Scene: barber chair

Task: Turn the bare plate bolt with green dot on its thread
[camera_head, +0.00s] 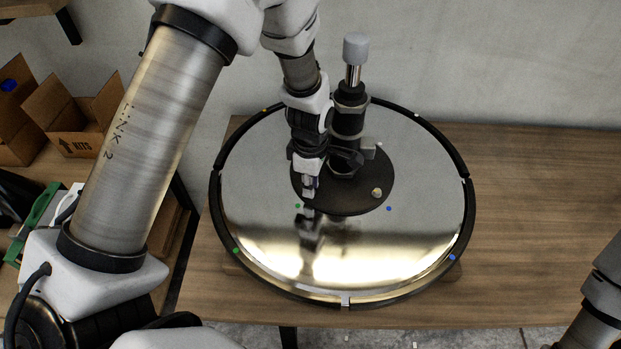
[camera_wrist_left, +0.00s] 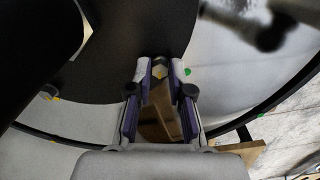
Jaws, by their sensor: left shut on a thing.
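The barber chair base is a round, shiny disc (camera_head: 250,185) with a black rim. A black centre plate (camera_head: 345,208) lies on it around an upright column (camera_head: 348,118). My left gripper (camera_head: 308,193) points down at the near-left edge of the centre plate, close to a green dot (camera_head: 297,206). In the left wrist view, its fingertips (camera_wrist_left: 166,72) are closed around a small bolt head (camera_wrist_left: 159,70) at the plate's edge. The green dot (camera_wrist_left: 217,71) lies just right of the fingers there. The bolt's thread is hidden. My right gripper is out of the head view.
Another bolt (camera_head: 376,193) stands on the centre plate near a blue dot (camera_head: 389,208). The column with its grey-capped post (camera_head: 355,48) rises close beside my left gripper. Cardboard boxes (camera_head: 75,112) stand at left.

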